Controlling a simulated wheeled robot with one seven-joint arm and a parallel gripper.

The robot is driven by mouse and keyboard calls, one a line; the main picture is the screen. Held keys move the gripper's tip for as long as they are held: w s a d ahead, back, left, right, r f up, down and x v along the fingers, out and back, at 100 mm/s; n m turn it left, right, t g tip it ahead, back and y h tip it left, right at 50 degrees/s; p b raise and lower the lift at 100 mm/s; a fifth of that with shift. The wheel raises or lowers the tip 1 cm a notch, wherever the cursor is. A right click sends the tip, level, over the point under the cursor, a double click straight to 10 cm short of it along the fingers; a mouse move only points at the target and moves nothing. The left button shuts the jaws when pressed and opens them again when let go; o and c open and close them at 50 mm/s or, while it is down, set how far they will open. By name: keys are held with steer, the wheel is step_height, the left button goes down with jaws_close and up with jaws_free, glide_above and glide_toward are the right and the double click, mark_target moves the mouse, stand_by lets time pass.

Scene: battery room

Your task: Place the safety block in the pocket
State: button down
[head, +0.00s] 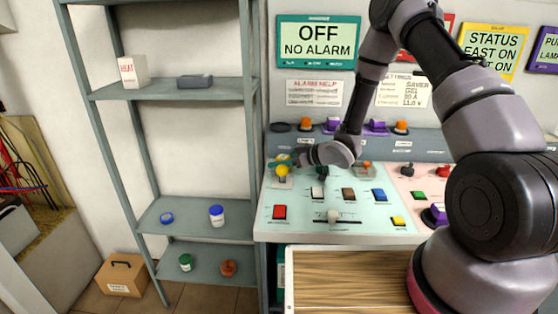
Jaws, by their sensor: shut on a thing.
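My gripper (284,161) is over the back left corner of the pale green console panel (340,208). It is shut on a small yellow thing (282,171), which shows just below the fingers above a pale base on the panel. It is too small to tell whether this thing is the safety block or a knob of the panel. Whether it touches the base is unclear. I cannot pick out the pocket for certain. A dark grey block (195,81) lies on the upper shelf, apart from my gripper.
The grey shelf rack (177,93) stands left of the console, with a white box (133,71), a blue-lidded jar (217,215) and other small items. Coloured buttons, including a red one (279,212), and several levers crowd the console. A brown box (121,275) is on the floor.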

steer(key=shift+f, duration=0.15)
steer(key=shift+c, duration=1.4)
jaws_free()
